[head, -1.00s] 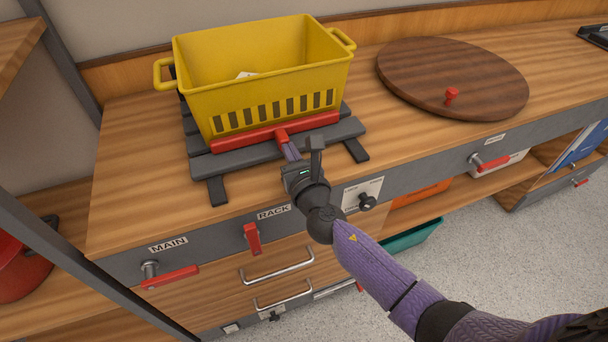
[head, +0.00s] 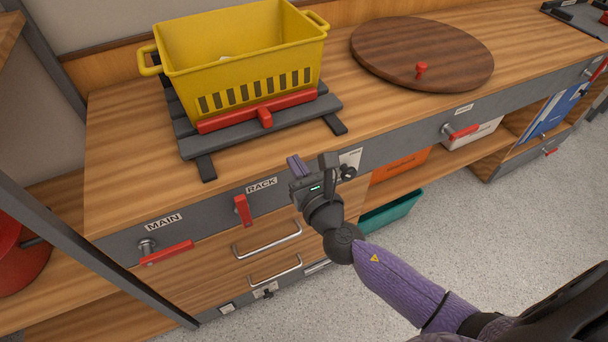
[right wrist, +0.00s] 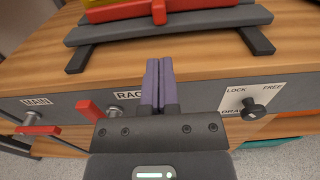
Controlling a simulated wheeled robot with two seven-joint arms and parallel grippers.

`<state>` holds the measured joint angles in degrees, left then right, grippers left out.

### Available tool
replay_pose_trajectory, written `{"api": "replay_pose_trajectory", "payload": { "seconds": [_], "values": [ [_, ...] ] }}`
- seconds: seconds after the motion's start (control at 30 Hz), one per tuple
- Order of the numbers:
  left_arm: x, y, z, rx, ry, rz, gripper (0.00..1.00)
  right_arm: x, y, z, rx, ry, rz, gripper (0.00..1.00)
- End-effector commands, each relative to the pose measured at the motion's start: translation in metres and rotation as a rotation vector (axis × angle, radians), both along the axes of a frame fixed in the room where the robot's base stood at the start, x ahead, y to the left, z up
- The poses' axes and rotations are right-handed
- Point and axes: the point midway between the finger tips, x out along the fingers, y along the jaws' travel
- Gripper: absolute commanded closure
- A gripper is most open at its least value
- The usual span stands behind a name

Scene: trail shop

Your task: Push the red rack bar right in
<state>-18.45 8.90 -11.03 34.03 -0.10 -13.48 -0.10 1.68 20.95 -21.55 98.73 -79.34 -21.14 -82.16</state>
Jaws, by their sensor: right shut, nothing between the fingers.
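The red rack bar (head: 258,111) lies along the front of the dark slatted rack (head: 190,149), just below the yellow crate (head: 240,55). A short red knob sticks out from its middle. The bar's front also shows at the top of the right wrist view (right wrist: 158,12). My right gripper (head: 298,168) is shut and empty, in front of the counter's edge and apart from the bar. Its purple fingers (right wrist: 158,82) are pressed together, pointing towards the rack. My left gripper is not in view.
The counter front carries a red lever under the RACK label (head: 243,210), a red lever by MAIN (head: 167,252), and a black LOCK/FREE knob (right wrist: 250,112). A round wooden board (head: 420,52) with a red knob lies to the right. The counter before the rack is clear.

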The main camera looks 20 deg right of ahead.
Motion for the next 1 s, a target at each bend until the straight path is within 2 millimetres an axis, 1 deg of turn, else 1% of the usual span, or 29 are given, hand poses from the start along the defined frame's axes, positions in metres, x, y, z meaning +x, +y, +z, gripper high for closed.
{"api": "replay_pose_trajectory", "payload": {
  "seconds": [0.03, 0.1, 0.2, 0.33, 0.7, 0.77, 0.83, 0.87, 0.9, 0.97, 1.0],
  "values": [
    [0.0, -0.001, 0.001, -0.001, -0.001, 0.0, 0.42, -0.008, 0.0, 0.0, -0.001, 0.002, 0.0, 1.0],
    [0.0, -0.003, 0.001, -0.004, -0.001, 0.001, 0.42, -0.018, -0.001, -0.001, -0.001, 0.001, 0.0, 1.0],
    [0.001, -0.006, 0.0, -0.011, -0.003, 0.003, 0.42, -0.026, -0.001, -0.001, 0.001, 0.001, 0.0, 1.0],
    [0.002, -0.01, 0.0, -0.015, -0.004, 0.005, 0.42, -0.029, -0.001, 0.0, -0.001, 0.0, 0.0, 1.0],
    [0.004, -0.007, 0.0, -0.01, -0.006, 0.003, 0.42, -0.029, -0.001, -0.001, 0.001, 0.002, -0.001, 1.0],
    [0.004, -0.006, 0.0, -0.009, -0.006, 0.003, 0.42, -0.03, -0.003, -0.009, 0.031, 0.027, -0.008, 1.0],
    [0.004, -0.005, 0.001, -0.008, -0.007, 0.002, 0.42, -0.035, -0.012, -0.04, 0.155, 0.129, -0.044, 1.0],
    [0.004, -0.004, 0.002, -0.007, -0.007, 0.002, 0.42, -0.041, -0.018, -0.062, 0.244, 0.195, -0.076, 1.0],
    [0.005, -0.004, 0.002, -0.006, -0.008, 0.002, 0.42, -0.053, -0.026, -0.096, 0.391, 0.298, -0.138, 1.0],
    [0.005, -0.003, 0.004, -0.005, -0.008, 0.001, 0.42, -0.082, -0.04, -0.152, 0.65, 0.458, -0.28, 1.0],
    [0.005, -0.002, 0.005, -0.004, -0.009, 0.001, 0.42, -0.107, -0.048, -0.187, 0.824, 0.548, -0.399, 1.0]
  ]
}}
